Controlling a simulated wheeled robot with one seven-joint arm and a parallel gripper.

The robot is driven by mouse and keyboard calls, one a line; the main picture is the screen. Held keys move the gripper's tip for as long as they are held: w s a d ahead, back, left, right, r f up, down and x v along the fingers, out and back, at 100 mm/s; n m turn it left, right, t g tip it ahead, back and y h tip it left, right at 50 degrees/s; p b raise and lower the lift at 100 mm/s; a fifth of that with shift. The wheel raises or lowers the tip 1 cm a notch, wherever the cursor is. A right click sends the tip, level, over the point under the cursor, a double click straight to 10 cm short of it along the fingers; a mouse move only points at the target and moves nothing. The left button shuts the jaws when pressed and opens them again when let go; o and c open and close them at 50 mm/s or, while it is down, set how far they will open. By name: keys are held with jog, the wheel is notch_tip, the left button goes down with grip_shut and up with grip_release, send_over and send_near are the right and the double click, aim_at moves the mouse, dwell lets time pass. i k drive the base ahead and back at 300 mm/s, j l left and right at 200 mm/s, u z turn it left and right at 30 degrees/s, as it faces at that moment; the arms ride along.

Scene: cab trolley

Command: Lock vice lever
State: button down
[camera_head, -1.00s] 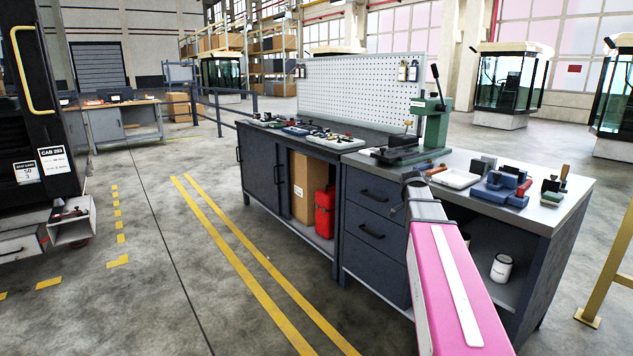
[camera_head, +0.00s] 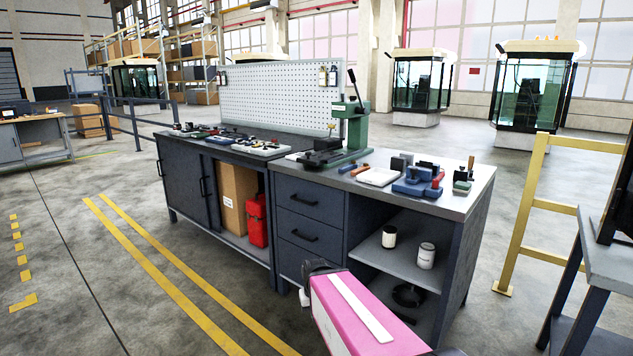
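A blue vice-like tool (camera_head: 413,183) with a red part at its right side sits on the right half of the workbench top (camera_head: 468,193). It is small here, and I cannot make out how its lever is set. A green bench press (camera_head: 356,130) with a raised, dark-tipped lever (camera_head: 353,82) stands left of it, at the back. My pink arm reaches up from the bottom edge, in front of the bench. Its far end is dark and lies low before the drawers. My gripper's fingers cannot be made out, and nothing shows in their grasp.
A white tray (camera_head: 378,177) and several small tools lie near the blue tool. Cans (camera_head: 426,256) stand on the open shelf below. A yellow rail (camera_head: 522,215) and another table (camera_head: 612,262) stand at right. The floor left of the bench is clear.

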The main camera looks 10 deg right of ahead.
aim_at(435, 181)
jog(key=i+l+z, duration=0.1)
jog(key=z, duration=1.15)
